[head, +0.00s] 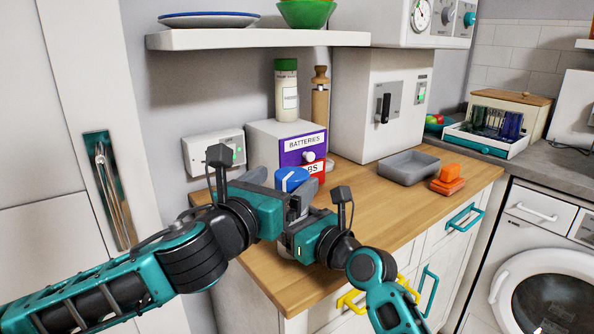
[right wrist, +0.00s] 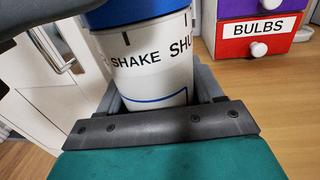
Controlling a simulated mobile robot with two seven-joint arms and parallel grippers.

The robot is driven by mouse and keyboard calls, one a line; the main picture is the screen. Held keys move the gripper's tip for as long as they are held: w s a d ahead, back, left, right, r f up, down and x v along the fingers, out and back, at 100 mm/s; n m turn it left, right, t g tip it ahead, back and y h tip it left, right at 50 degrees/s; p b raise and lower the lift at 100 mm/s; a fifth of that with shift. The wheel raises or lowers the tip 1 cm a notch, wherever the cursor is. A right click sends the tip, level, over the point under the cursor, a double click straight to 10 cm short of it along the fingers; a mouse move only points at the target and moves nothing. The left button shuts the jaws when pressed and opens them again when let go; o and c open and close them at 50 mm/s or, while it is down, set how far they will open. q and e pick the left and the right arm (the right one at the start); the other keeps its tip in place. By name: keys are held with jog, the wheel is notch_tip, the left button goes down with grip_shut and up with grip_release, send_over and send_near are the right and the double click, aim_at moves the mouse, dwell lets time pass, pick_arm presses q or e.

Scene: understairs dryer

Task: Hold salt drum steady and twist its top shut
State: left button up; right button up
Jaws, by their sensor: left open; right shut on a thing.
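The salt drum has a blue top (head: 291,178) and a white body (right wrist: 150,72). In the head view only the blue top shows clearly; the grippers hide most of the body. In the right wrist view the body bears the words "SHAKE" and part of "SHUT", with dark marks around the top's lower edge. My right gripper (head: 303,218) is shut on the lower body, with a finger on either side. My left gripper (head: 280,190) is open beside the blue top, its fingers around or near it; contact cannot be told.
A purple "BATTERIES" drawer (head: 300,148) and a red "BULBS" drawer (right wrist: 258,45) stand just behind the drum. A grey tray (head: 408,167) and an orange object (head: 448,179) lie to the right on the wooden worktop (head: 370,212). A shelf (head: 255,40) hangs above.

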aim_at(300, 169)
pick_arm(q)
jog(key=shift+x, duration=2.9)
jog(key=shift+r, duration=0.1)
jog(key=shift+c, duration=0.4)
jog(key=c, duration=0.9)
